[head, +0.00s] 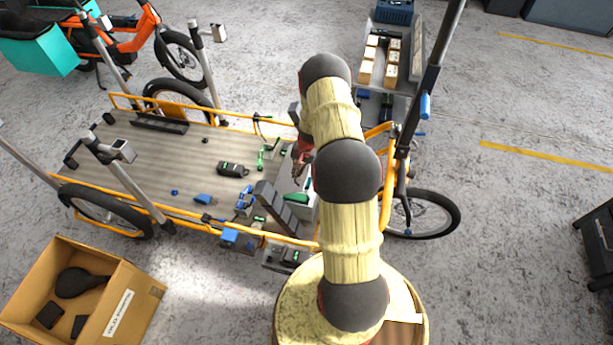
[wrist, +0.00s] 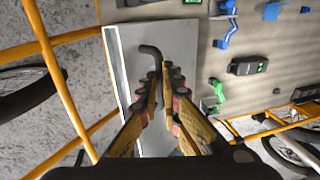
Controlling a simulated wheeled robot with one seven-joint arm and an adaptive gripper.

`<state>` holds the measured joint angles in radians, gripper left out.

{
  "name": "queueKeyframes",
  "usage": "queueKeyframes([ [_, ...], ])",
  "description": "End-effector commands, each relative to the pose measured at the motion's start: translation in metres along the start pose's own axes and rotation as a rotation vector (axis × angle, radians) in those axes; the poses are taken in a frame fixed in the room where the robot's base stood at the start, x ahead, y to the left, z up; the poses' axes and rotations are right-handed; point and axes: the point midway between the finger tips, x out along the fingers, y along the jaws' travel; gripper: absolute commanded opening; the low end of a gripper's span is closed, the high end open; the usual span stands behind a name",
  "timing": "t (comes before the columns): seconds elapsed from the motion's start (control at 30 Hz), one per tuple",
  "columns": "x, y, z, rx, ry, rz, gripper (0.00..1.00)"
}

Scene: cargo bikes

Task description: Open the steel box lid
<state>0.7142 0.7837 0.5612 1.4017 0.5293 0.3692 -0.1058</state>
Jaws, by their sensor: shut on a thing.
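The steel box lid (wrist: 125,48) shows in the wrist view as a flat grey panel with a bright left edge. A dark bent handle (wrist: 151,50) stands out from it, and its lower end runs in between my fingers. My gripper (wrist: 164,80) is shut on this handle; the fingers hide the grip itself. In the head view my gripper (head: 302,166) is beside the arm, over the front end of the cargo bike's deck. My arm hides much of the box there, and I cannot tell how far the lid is raised.
The bike's wooden deck (head: 150,165) carries a black case (head: 232,170), blue clamps and a green clamp (wrist: 217,90). Orange frame rails (wrist: 62,75) run close to the lid's left side. A cardboard box (head: 125,290) stands on the floor at lower left.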

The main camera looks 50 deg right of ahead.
Motion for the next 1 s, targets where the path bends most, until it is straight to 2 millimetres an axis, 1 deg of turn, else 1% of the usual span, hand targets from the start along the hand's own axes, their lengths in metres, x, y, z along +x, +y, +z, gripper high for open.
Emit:
queueKeyframes([
  [0.03,0.000,-0.018,0.002,-0.008,0.004,-0.003,0.00],
  [0.1,-0.002,-0.025,0.002,-0.007,0.004,-0.002,0.00],
  [0.43,-0.004,-0.048,0.003,-0.006,0.005,0.000,0.00],
  [0.7,-0.007,-0.070,0.002,-0.011,0.008,0.107,0.00],
  [1.0,-0.003,-0.097,0.004,-0.015,0.007,0.261,0.00],
])
